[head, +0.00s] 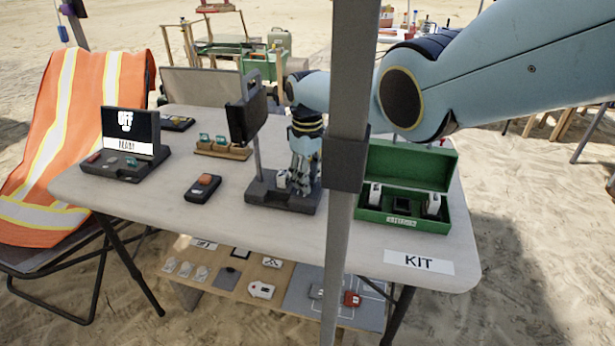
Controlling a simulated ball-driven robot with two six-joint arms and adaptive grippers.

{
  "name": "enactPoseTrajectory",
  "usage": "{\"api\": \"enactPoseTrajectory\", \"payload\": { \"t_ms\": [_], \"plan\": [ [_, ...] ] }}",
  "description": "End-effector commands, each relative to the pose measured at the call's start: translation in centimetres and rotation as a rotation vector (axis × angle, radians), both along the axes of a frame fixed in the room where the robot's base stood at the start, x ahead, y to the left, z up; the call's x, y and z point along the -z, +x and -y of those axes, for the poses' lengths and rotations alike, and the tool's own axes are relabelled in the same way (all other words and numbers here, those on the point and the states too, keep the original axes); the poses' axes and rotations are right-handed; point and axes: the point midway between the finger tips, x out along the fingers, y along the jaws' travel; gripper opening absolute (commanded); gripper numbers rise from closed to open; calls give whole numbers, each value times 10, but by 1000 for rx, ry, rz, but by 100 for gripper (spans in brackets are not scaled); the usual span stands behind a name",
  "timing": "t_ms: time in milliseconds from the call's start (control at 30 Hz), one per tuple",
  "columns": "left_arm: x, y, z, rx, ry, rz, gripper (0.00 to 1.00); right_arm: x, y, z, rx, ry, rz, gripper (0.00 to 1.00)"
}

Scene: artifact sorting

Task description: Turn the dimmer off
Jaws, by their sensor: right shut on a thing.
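A black lamp panel (247,118) stands on a grey post above a dark base (268,194) in the middle of the table. My right gripper (302,186) reaches down from the upper right and is shut at the right part of this base, where the dimmer appears to be. The fingers hide what is between them, so the dimmer's setting cannot be seen. A small pale piece (282,180) shows just left of the fingers. My left gripper is not in view.
A grey pole (343,250) stands in front of the table, close to my right arm. A green open case (400,213) is on the right.

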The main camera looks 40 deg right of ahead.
Motion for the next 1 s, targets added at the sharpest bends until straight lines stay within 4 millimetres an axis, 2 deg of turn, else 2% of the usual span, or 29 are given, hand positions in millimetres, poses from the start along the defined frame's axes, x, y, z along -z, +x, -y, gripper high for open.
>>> {"api": "enactPoseTrajectory", "payload": {
  "t_ms": [33,67,200,500,667,833,1000],
  "plan": [
    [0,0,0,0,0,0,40,-1,1,0,-1,1,2,0],
    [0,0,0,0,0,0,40,-1,1,0,-1,1,2,30],
    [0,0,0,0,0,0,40,0,1,0,0,1,2,48],
    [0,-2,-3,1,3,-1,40,-1,0,0,1,0,1,49],
    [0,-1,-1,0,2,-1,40,-11,1,1,1,0,3,49],
    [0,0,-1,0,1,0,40,-36,1,0,-1,-1,5,49],
    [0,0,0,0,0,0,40,-77,2,0,0,0,6,49]
  ]
}}
